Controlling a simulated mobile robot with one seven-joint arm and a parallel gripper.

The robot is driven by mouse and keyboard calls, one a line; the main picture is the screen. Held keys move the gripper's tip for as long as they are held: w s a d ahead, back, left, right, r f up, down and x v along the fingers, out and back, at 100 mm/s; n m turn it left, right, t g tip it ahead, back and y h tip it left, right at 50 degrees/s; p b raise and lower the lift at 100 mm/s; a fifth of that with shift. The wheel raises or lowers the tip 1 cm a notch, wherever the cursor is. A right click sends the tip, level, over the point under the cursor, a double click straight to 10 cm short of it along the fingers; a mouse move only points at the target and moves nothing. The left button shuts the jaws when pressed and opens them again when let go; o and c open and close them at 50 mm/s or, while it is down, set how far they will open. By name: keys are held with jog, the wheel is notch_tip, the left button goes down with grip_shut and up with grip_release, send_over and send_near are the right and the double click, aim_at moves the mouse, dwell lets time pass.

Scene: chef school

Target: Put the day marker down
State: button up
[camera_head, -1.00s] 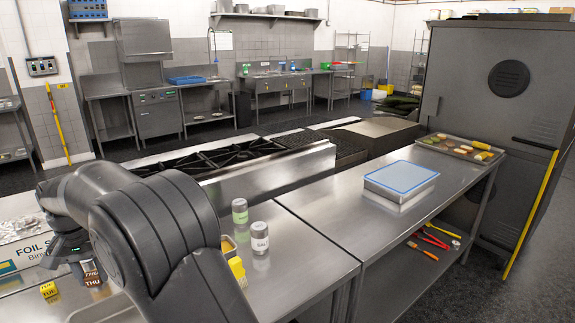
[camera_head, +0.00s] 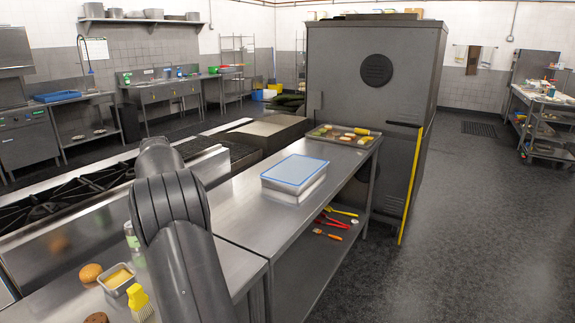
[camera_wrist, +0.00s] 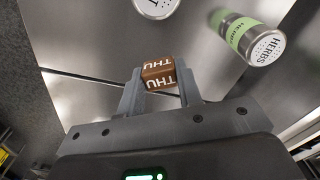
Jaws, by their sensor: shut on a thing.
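The day marker is a brown cube lettered THU in white (camera_wrist: 158,73). In the wrist view it sits between the two fingertips of my gripper (camera_wrist: 160,84), which is shut on it. Steel worktop shows beyond the cube; I cannot tell how high above it the cube is. In the head view my arm is at the lower left over the counter, and both gripper and cube are out of sight.
A green HERBS jar (camera_wrist: 262,42) and a white-topped jar (camera_wrist: 153,6) are close to the cube. A bun (camera_head: 90,272), a butter tin (camera_head: 117,279) and a yellow brush (camera_head: 140,304) lie near my arm. A blue-lidded container (camera_head: 293,173) stands on the right counter, with bare steel around it.

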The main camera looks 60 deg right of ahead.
jog(key=s+d+m, duration=0.6)
jog(key=s+d, duration=1.9)
jog(key=d, duration=0.5)
send_over(264, 224)
jog(key=f, duration=0.7)
jog(key=shift+s+f, duration=0.15)
jog(key=shift+s, duration=0.05)
jog(key=shift+w+f, duration=0.1)
jog(key=shift+f, duration=1.95)
jog(key=shift+f, duration=0.15)
jog(key=o, duration=1)
jog(key=shift+c, duration=0.2)
